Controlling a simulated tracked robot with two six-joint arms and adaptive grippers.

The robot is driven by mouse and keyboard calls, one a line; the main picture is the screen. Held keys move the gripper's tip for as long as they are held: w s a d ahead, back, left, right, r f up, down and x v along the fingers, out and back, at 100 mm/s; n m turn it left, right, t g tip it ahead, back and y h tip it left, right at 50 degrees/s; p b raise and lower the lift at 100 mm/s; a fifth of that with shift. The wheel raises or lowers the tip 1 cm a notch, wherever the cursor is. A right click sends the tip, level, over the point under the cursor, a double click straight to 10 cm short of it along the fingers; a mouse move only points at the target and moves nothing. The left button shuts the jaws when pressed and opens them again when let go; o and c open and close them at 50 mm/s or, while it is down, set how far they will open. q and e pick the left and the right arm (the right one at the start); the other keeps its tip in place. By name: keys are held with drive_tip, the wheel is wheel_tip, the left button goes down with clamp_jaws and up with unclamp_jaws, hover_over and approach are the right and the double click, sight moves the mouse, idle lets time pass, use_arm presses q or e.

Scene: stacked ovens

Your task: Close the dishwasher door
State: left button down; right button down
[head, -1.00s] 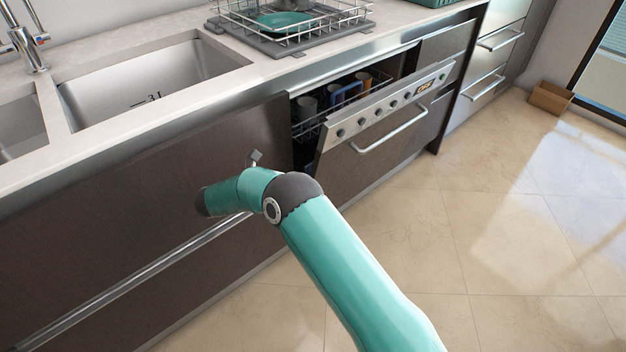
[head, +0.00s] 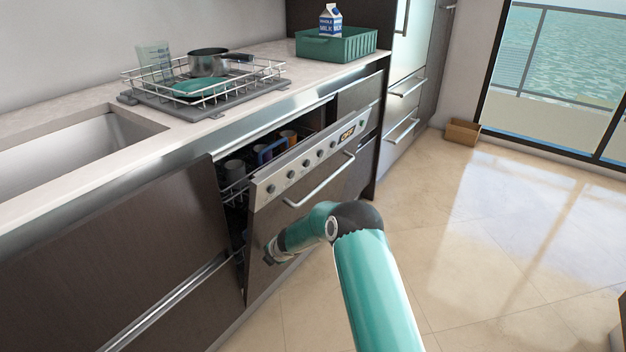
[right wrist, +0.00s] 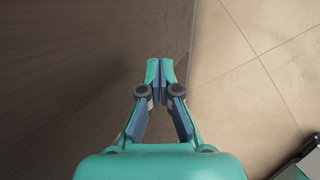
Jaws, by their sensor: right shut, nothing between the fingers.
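The dishwasher door (head: 308,198) is partly open in the head view, its top edge tilted out from the counter front. It has a control strip with knobs and a lit display, and a bar handle (head: 322,183). The upper rack (head: 236,188) inside holds several cups. My right gripper (head: 268,258) is in front of the door's lower left part; I cannot tell whether it touches. In the right wrist view, the right gripper (right wrist: 160,66) is shut and empty, beside a dark brown panel (right wrist: 80,80) with floor to the right. My left gripper is not in view.
The counter carries a dish rack (head: 205,85) with a pot, and a green crate (head: 336,45) with a milk carton (head: 330,20). A sink (head: 70,150) is at the left. A cardboard box (head: 462,131) sits on the far floor.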

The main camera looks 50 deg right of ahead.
drive_tip(key=s+d+r+m+t+y+b, duration=0.1)
drive_tip(key=d+r+t, duration=0.2)
drive_tip(key=d, duration=0.3)
drive_tip(key=n+t+y+b, duration=0.15)
drive_tip(key=t+b, duration=0.35)
drive_tip(key=t, duration=0.5)
approach(306, 166)
drive_tip(key=shift+m+y, duration=0.25)
drive_tip(key=shift+y, duration=0.2)
drive_tip(key=b+x, duration=0.1)
drive_tip(key=x, duration=0.6)
drive_tip(key=shift+w+d, duration=0.1)
drive_tip(key=shift+w, duration=0.05)
